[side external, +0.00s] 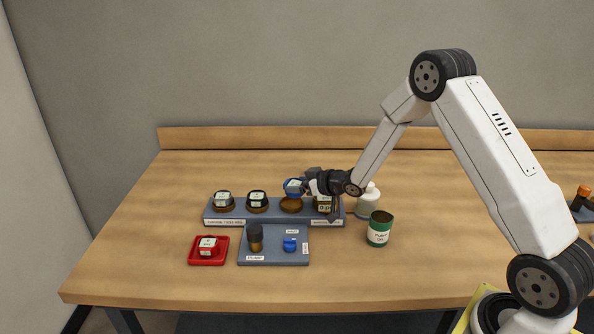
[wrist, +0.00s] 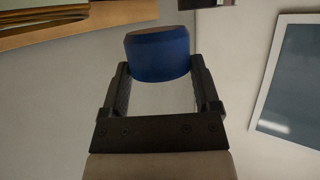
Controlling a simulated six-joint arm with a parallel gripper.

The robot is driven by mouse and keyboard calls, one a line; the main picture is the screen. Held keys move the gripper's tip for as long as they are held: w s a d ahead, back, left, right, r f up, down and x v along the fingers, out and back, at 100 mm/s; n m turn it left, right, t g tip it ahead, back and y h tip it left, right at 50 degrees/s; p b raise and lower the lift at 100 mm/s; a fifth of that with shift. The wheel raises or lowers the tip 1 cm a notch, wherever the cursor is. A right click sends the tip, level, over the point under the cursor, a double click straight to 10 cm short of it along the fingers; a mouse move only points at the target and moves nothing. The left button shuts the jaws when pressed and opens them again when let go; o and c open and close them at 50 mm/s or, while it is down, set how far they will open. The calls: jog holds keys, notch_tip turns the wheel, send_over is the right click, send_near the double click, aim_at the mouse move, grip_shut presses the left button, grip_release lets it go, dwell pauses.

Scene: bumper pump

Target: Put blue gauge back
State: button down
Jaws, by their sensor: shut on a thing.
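The blue gauge (side external: 293,187) has a blue body and a pale labelled face. My gripper (side external: 308,186) is shut on it and holds it just above an empty round brown seat (side external: 291,205) on the grey-blue gauge rack (side external: 272,222). The gauge looks tilted in the side external view. In the wrist view the blue gauge (wrist: 157,54) sits between the fingertips of my gripper (wrist: 158,72). Whether its underside touches the seat cannot be told. My gripper partly hides the rack's right end.
Dark gauges (side external: 223,199) and (side external: 257,200) sit left of the empty seat, and another (side external: 323,206) sits right. In front are a red tray (side external: 192,258) and a grey-blue tray (side external: 273,258). A green can (side external: 379,232) and white bottle (side external: 370,204) stand right.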

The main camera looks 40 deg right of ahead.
aim_at(302, 195)
jog(key=shift+w+f, duration=0.2)
jog(key=shift+w, duration=0.05)
jog(key=shift+w+d+f, duration=0.1)
jog(key=shift+w+f, duration=0.4)
jog(key=shift+f, duration=1.45)
jog(key=shift+f, duration=0.2)
grip_release()
jog(key=shift+s, duration=0.1)
jog(key=shift+v, duration=3.85)
